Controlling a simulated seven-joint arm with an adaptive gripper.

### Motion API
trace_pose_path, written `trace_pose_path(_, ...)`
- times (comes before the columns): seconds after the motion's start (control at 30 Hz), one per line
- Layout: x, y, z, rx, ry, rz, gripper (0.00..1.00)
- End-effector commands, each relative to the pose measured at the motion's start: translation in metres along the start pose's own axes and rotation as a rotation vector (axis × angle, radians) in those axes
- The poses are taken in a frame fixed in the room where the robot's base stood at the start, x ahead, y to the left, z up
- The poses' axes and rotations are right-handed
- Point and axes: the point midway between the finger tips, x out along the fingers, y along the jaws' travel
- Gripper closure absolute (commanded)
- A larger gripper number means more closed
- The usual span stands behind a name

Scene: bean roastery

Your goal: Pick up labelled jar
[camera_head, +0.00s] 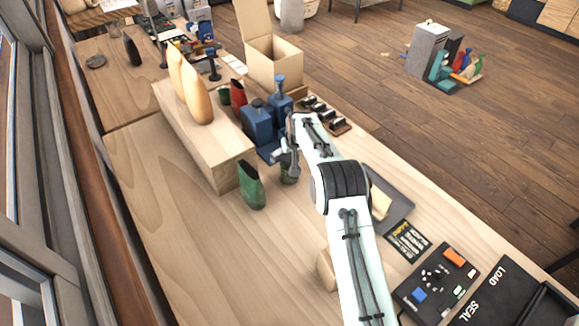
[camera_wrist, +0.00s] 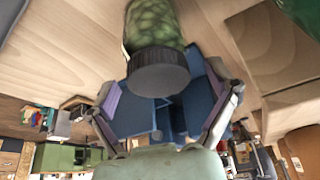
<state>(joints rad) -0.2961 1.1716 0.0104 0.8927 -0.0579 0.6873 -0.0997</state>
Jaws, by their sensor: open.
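A green mottled jar with a dark lid (camera_wrist: 155,25) is at the top middle of the wrist view. Its lid points toward my gripper. In the head view the green jar (camera_head: 289,176) is partly hidden under my gripper (camera_head: 289,158). My gripper is open, with one finger on each side of the lid in the wrist view. I cannot tell whether either finger touches it. No label can be read on the visible side of the jar.
Blue containers (camera_head: 257,124) stand just behind the jar. A green bag (camera_head: 251,186) stands to its left, near a wooden block (camera_head: 222,165) bearing tan bags. An open cardboard box (camera_head: 272,65) is farther back. The table's left front is clear.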

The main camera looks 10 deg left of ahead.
Motion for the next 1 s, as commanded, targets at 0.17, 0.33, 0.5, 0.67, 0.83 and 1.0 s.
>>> trace_pose_path(0.17, 0.0, 0.0, 0.0, 0.0, 0.0, 0.0, 0.45)
trace_pose_path(0.33, 0.0, 0.0, 0.0, 0.0, -0.001, 0.0, 0.85)
trace_pose_path(0.5, 0.0, 0.0, 0.0, 0.0, -0.001, 0.0, 0.85)
trace_pose_path(0.67, -0.002, 0.0, 0.0, 0.0, -0.002, -0.001, 0.85)
trace_pose_path(0.83, -0.017, 0.0, -0.007, 0.001, 0.002, -0.001, 0.85)
trace_pose_path(1.0, -0.047, -0.001, -0.008, 0.001, 0.001, -0.001, 0.85)
